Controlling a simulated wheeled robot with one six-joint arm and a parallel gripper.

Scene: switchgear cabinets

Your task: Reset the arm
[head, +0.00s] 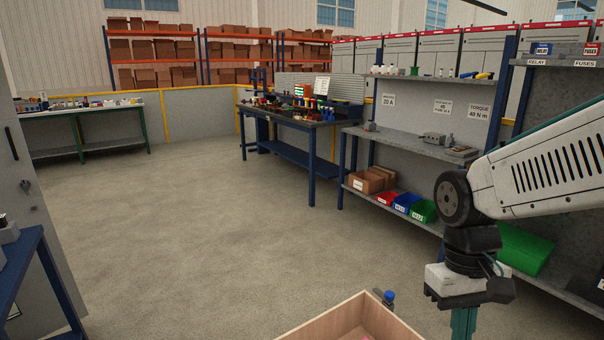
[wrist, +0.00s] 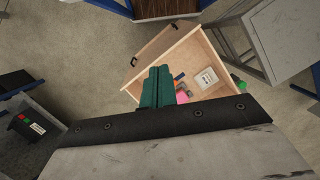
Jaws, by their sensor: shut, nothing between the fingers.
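My arm reaches in from the right in the head view, with its white link and dark wrist joint. My gripper (head: 463,322) points down there, and its fingertips are cut off by the lower edge. In the wrist view, my gripper (wrist: 158,72) shows two green fingers shut together with nothing between them. The fingers appear over a wooden box (wrist: 215,50), but I cannot tell the height between them. The box's rim also shows at the bottom of the head view (head: 335,318).
The box holds a white labelled item (wrist: 206,77) and small coloured things. A grey shelf unit (head: 400,139) with red, blue and green bins stands at the right. A workbench (head: 290,119) stands behind. A grey cabinet (head: 22,190) is at the left. The middle floor is clear.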

